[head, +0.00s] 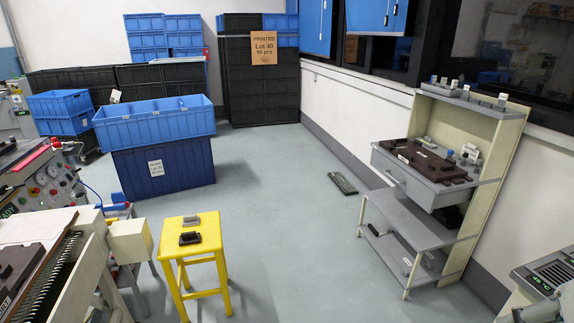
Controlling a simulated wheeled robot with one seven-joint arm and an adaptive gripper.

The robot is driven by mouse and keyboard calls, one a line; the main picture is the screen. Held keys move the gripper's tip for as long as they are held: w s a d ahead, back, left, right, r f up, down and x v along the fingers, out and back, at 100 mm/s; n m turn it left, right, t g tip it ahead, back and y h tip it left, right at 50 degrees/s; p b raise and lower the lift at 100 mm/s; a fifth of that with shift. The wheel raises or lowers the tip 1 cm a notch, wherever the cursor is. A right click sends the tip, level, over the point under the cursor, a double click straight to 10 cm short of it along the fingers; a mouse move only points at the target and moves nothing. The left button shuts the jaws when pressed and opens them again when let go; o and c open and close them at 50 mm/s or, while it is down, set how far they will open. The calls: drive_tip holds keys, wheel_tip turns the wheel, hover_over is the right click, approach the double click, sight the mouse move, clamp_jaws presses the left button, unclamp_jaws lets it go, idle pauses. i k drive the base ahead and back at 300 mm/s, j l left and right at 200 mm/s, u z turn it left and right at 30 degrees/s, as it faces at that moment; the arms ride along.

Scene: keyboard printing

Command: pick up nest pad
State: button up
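I cannot tell for sure which thing is the nest pad. A small black pad-like piece (190,239) lies on the yellow stool's seat, with a small grey block (191,221) just behind it. A larger dark brown plate (425,158) with small pieces on it lies on the grey drawer bench at right. Another dark brown plate (20,265) lies on the machine at the left edge, partly cut off.
The yellow stool (169,242) stands at lower centre-left. A keyboard-like object (343,183) lies on the floor before the grey bench (401,179). Blue crates (155,121) stand behind the stool, dark stacked crates (262,95) at the back. The middle floor (290,220) is clear.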

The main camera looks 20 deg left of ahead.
sight(193, 220)
drive_tip(key=i+j+u, duration=0.25)
drive_tip(key=i+u, duration=0.2)
drive_tip(key=i, duration=0.35)
drive_tip(key=i+u, duration=0.5)
drive_tip(key=i, duration=0.3)
drive_tip(key=i+j+z, duration=0.2)
drive_tip(key=i, duration=0.35)
drive_tip(key=i+j+z, duration=0.2)
drive_tip(key=i+j, duration=0.3)
